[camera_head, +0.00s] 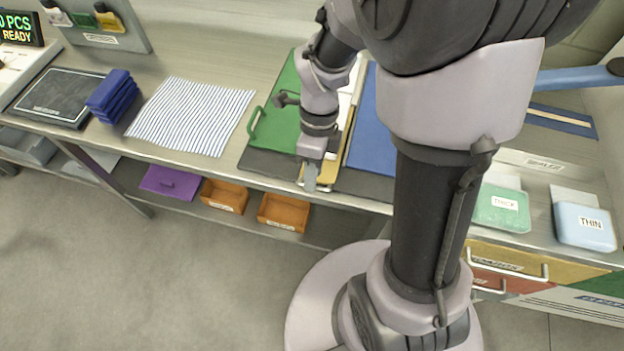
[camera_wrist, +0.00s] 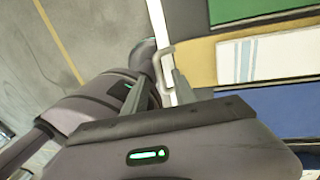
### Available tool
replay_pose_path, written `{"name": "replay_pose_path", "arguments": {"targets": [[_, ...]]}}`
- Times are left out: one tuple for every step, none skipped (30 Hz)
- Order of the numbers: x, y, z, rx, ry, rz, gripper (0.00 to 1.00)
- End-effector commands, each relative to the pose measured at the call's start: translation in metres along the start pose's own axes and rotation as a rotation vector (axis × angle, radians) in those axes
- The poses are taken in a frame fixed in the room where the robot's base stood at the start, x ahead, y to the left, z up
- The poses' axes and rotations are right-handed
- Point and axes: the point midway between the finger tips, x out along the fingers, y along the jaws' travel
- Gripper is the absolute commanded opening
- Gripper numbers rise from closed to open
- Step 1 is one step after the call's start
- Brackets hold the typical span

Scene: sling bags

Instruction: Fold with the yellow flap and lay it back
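The folding board has a green flap (camera_head: 283,112), a blue flap (camera_head: 374,130) and a yellow flap (camera_head: 322,187) at its front edge, which lies flat. In the wrist view the yellow flap (camera_wrist: 196,62) has a pale bracket handle (camera_wrist: 164,60) at its edge. A striped white-and-blue cloth (camera_wrist: 258,60) lies on the board beside the yellow. My gripper (camera_head: 311,182) is at the front edge of the yellow flap. In the wrist view the fingers (camera_wrist: 163,85) stand apart, with the handle close at their tips. I cannot tell whether they touch it.
A striped cloth (camera_head: 190,115) lies flat left of the board. Folded blue cloths (camera_head: 112,95) sit near a dark panel (camera_head: 58,97). Orange bins (camera_head: 284,212) and a purple item (camera_head: 170,184) are on the shelf below. Green (camera_head: 502,208) and light-blue (camera_head: 583,225) labelled containers stand at the right.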

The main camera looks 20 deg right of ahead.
Motion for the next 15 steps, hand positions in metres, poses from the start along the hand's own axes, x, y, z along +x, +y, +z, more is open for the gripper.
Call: {"name": "replay_pose_path", "arguments": {"targets": [[0.0097,-0.0003,0.0000,-0.001,0.000,0.001,0.33],[0.0125,0.0000,0.0001,0.000,0.000,0.001,0.33],[0.0152,0.0000,0.0001,0.000,0.000,0.000,0.33],[0.0166,0.0001,0.0001,-0.001,0.000,0.000,0.33],[0.0175,0.0001,0.0001,-0.001,-0.001,0.000,0.33],[0.0180,0.0002,0.0002,-0.001,-0.001,0.000,0.33],[0.0180,0.0003,0.0002,-0.001,-0.001,0.000,0.33],[0.0179,0.0003,0.0002,-0.001,-0.001,-0.001,0.33],[0.0176,0.0003,0.0002,-0.001,-0.001,-0.001,0.33],[0.0174,0.0003,0.0002,-0.001,-0.001,-0.001,0.33],[0.0173,0.0003,0.0001,-0.001,-0.001,-0.001,0.33],[0.0172,0.0003,0.0001,-0.001,-0.001,-0.001,0.33],[0.0172,0.0003,0.0001,-0.001,-0.001,-0.001,0.29],[0.0171,0.0003,0.0001,-0.001,-0.001,-0.001,0.23],[0.0171,0.0003,0.0001,-0.001,-0.001,-0.001,0.15]]}}
